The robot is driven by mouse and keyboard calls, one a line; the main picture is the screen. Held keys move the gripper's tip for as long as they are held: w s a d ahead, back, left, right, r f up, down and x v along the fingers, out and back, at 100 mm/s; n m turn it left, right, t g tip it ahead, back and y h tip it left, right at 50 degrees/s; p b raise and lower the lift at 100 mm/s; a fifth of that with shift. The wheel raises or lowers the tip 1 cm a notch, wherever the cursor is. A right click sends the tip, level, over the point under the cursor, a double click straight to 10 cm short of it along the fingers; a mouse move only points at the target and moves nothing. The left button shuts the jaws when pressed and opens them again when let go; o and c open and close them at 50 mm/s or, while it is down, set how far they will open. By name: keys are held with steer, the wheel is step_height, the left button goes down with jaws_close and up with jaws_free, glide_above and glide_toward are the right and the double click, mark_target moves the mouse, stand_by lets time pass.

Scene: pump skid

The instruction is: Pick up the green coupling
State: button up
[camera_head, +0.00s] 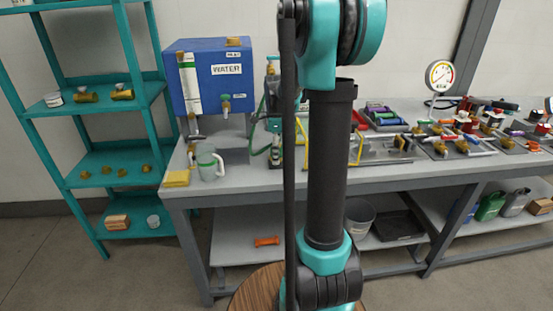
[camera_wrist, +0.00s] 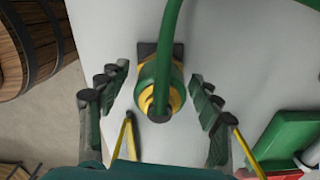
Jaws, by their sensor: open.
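In the wrist view a green coupling (camera_wrist: 160,82) with yellow bands and a round dark end lies on or above a pale grey surface, against a small dark block. A green hose (camera_wrist: 180,30) arches up from near it, partly in front. My gripper (camera_wrist: 158,88) is open, with one dark finger on each side of the coupling and visible gaps between. Contact does not show.
Thin yellow bars (camera_wrist: 125,135) stand near both fingers. A green block (camera_wrist: 287,138) is at lower right and a barrel (camera_wrist: 22,45) at upper left. In the head view a blue water tank (camera_head: 215,75) and a clear jug (camera_head: 209,163) stand left on the bench (camera_head: 245,180).

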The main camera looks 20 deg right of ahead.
steer(key=c, duration=1.4)
steer(key=shift+r, duration=0.1)
step_height(320, 180, up, 20)
steer(key=shift+f, duration=0.1)
steer(key=shift+s, duration=0.1)
